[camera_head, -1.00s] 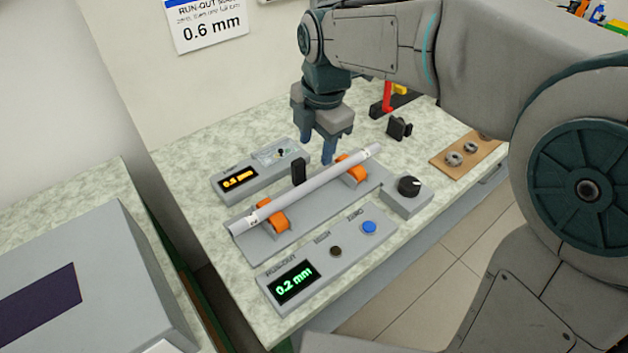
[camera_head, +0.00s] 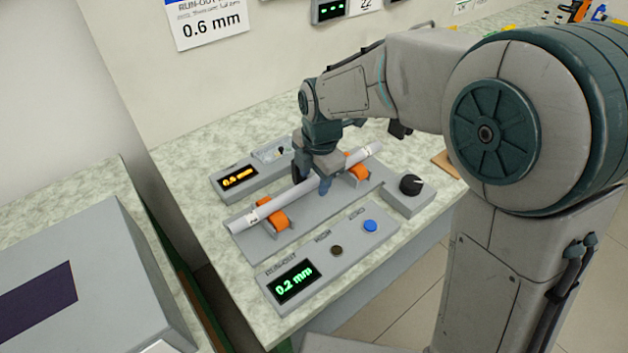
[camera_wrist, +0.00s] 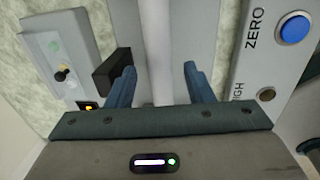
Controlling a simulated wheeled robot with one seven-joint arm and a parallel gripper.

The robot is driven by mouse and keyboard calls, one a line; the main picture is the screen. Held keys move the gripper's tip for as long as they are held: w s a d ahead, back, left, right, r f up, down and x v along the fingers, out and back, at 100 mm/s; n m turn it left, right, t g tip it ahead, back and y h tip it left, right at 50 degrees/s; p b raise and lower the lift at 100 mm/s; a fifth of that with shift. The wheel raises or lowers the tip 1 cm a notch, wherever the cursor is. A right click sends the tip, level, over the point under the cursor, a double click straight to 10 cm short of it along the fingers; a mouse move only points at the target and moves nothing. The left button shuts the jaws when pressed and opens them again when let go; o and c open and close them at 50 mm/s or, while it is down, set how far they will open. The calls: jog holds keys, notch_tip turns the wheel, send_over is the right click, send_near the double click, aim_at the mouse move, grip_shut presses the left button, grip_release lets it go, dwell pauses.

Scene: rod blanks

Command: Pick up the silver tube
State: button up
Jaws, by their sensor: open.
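The silver tube (camera_head: 276,206) lies across two orange rollers (camera_head: 279,220) on a grey base. It slants from lower left to upper right in the head view. My gripper (camera_head: 316,183) is over the tube's middle, pointing down. In the wrist view the tube (camera_wrist: 155,50) runs between the two open blue fingers (camera_wrist: 158,84), with a gap on each side. The gripper hides part of the tube's middle in the head view.
A run-out panel (camera_head: 330,255) reading 0.2 mm stands in front of the base. A second panel (camera_head: 238,178) with an amber display sits behind it. A black block (camera_wrist: 113,70) stands close beside one finger. A knob box (camera_head: 408,193) is at the right.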

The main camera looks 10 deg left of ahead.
aim_at(314, 177)
grip_shut()
jog(key=shift+r, duration=0.2)
jog(key=shift+r, duration=0.3)
notch_tip(314, 177, up, 4)
jog(key=shift+d+f, duration=0.1)
jog(key=shift+f, duration=0.05)
jog(key=s+d+r, duration=0.1)
jog(key=d+r, duration=0.5)
jog(key=d, duration=0.5)
jog(key=shift+s+d+r+p, duration=0.15)
jog(key=shift+s+r+p, duration=0.05)
jog(key=shift+s+p, duration=0.1)
